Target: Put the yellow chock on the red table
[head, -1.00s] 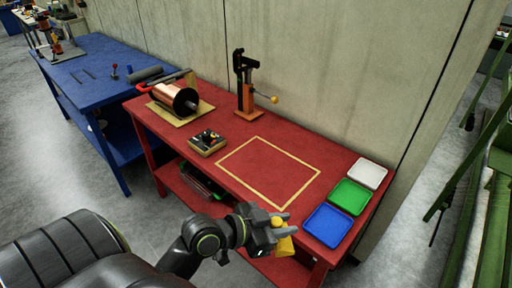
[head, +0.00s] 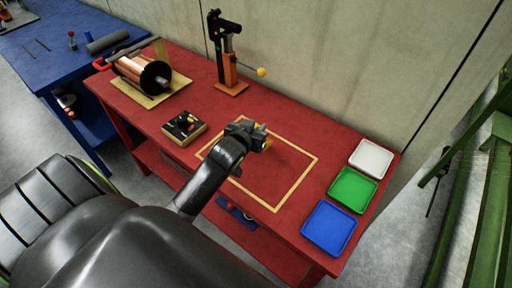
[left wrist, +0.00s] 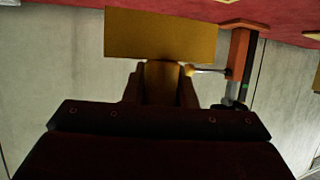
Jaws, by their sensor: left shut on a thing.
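The yellow chock (left wrist: 160,35) is in my left gripper (left wrist: 160,88), its block beyond the fingertips and its narrower grip part between the fingers in the left wrist view. In the head view the left gripper (head: 262,138) is over the yellow-outlined rectangle on the red table (head: 325,142). Only a small yellow part of the chock (head: 267,146) shows there, the rest hidden by the gripper. I cannot tell whether the chock touches the table. My right gripper is not in view.
A white tray (head: 371,158), a green tray (head: 353,190) and a blue tray (head: 328,228) line the right end. A control box (head: 184,127), a copper spool (head: 138,72) and an orange-black stand (head: 228,70) are left and behind. The outlined area is otherwise clear.

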